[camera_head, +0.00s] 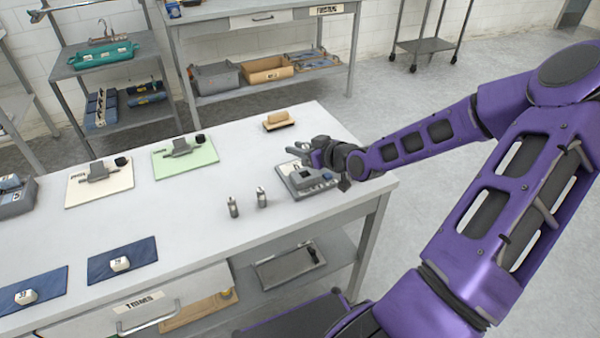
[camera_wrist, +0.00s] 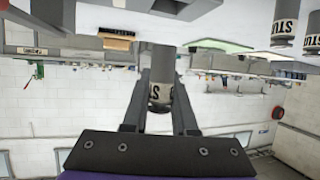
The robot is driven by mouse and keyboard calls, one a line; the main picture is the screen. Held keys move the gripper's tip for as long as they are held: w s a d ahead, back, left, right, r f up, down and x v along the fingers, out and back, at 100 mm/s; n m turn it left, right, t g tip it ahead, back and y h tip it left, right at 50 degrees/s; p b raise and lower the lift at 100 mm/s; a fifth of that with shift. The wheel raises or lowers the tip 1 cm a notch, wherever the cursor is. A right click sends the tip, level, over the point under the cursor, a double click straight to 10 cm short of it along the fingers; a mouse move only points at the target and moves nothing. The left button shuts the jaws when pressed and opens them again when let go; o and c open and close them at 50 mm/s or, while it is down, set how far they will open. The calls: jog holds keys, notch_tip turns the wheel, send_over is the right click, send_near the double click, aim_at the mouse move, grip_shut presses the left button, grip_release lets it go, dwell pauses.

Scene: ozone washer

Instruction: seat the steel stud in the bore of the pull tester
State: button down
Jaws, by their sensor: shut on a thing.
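My gripper (camera_wrist: 160,100) is shut on a grey steel stud (camera_wrist: 161,65) with a white label band. The wrist picture appears upside down. In the head view my gripper (camera_head: 305,151) is above the pull tester (camera_head: 297,189), a grey block device on a light base plate near the bench's right end. The arm and gripper partly cover the tester, and I cannot make out its bore. Two more studs stand upright on the bench, left of the tester: one (camera_head: 233,207) and another (camera_head: 262,197). They also show at the wrist view's upper right (camera_wrist: 286,24).
A tan-topped block (camera_head: 278,120) lies behind the tester. Green (camera_head: 186,157) and cream (camera_head: 99,184) mats with tools lie left, and blue mats (camera_head: 122,262) with white pieces lie front left. The bench middle (camera_head: 200,215) is clear.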

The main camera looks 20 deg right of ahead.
jog(key=shift+f+b, duration=0.6)
jog(key=shift+f, duration=2.2)
jog(key=shift+f, duration=0.2)
jog(key=c, duration=0.7)
grip_release()
jog(key=shift+r, duration=0.15)
jog(key=shift+s+r, duration=0.15)
jog(key=shift+s, duration=0.05)
jog(key=p+v, duration=0.3)
jog(key=v, duration=0.7)
jog(key=shift+s+d+r, duration=0.15)
jog(key=shift+s, duration=0.05)
jog(key=shift+s+d+r, duration=0.1)
jog(key=shift+s, duration=0.45)
